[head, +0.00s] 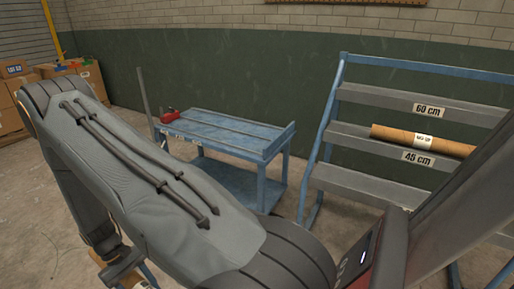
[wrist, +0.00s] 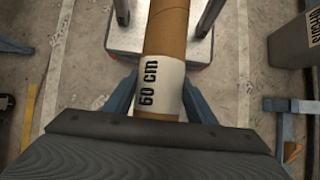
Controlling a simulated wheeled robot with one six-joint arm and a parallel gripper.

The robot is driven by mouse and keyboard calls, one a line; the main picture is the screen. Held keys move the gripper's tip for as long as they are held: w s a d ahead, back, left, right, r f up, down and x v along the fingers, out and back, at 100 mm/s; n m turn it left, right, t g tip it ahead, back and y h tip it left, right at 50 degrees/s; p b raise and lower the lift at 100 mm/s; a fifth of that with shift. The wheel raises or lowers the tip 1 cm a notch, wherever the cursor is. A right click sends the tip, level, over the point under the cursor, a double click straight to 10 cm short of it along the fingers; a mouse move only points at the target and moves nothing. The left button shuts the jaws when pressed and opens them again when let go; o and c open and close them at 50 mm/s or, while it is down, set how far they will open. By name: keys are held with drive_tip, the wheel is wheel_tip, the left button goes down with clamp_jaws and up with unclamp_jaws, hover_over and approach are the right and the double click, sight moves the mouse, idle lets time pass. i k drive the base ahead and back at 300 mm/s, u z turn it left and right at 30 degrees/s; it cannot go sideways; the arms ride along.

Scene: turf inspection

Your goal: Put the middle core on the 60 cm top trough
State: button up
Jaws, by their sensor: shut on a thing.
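My gripper (wrist: 158,100) is shut on a brown cardboard core (wrist: 167,32) with a white label reading 60 cm. The blue fingers lie on either side of the label, and the core extends away toward the top of the wrist view. Its near end is hidden behind my gripper. In the head view the 60 cm trough (head: 380,97) is the top grey shelf of a blue rack, and its visible part is empty.
Another core (head: 400,135) lies on the trough marked 45 cm (head: 350,139). A blue cart (head: 235,131) with a red tool (head: 169,116) stands left of the rack. Cardboard boxes (head: 90,75) are at the far left. A pale platform (wrist: 122,35) is below the held core.

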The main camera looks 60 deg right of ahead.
sight(427, 105)
drive_tip(key=k, duration=1.5)
drive_tip(key=z, duration=2.2)
